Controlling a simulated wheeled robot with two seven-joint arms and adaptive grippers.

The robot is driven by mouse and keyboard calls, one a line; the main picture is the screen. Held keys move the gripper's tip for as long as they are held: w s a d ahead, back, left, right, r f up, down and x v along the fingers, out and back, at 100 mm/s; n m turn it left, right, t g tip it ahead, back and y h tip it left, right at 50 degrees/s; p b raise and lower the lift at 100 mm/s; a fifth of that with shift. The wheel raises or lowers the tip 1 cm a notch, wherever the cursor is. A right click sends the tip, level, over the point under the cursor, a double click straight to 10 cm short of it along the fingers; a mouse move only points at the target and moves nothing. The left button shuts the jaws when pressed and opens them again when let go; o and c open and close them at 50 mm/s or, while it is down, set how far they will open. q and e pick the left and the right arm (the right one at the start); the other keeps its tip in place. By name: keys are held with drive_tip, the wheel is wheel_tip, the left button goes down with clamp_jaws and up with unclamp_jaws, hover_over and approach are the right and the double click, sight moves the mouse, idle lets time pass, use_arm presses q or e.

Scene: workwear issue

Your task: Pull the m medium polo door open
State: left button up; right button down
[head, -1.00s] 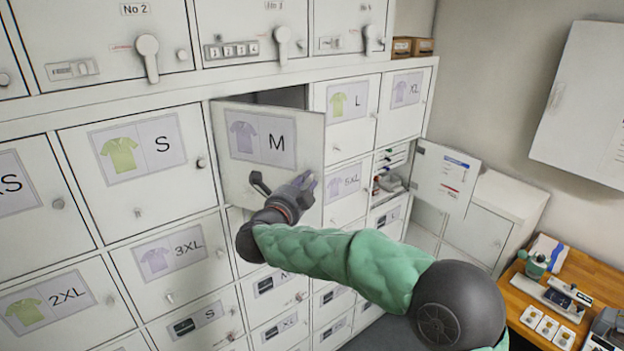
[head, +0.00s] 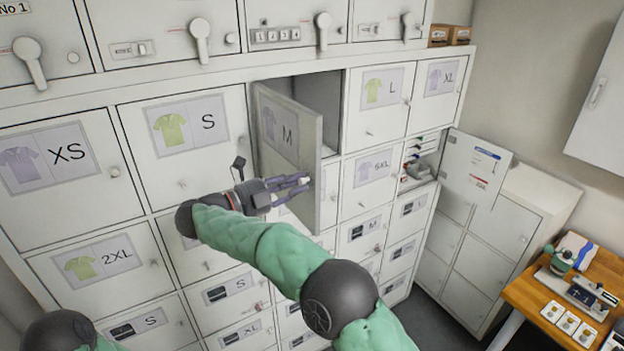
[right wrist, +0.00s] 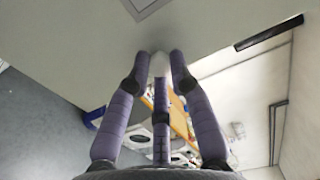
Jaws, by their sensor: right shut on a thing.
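The M polo door (head: 287,143) is white with a label of a purple polo and the letter M. In the head view it stands ajar, swung out on its left side, with the dark compartment (head: 318,92) showing behind it. My right gripper (head: 303,183) is at the door's free right edge, shut on the small pale knob. In the right wrist view the purple fingers (right wrist: 160,58) close around the pale knob (right wrist: 159,66) against the door face (right wrist: 215,25).
Closed S (head: 187,125), L (head: 382,100) and XS (head: 48,158) doors surround it. Another small door (head: 477,165) hangs open at the right. A wooden table (head: 560,300) with devices stands at the lower right. Grey floor lies between the lockers and the table.

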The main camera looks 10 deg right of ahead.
drive_tip(key=shift+s+a+m+g, duration=0.2)
drive_tip(key=shift+a+m+g, duration=0.3)
drive_tip(key=shift+a, duration=0.6)
drive_tip(key=c, duration=1.1)
unclamp_jaws()
drive_tip(key=shift+r, duration=0.1)
wheel_tip(320, 180, up, 10)
drive_tip(key=shift+f, duration=0.1)
drive_tip(key=shift+f, duration=0.1)
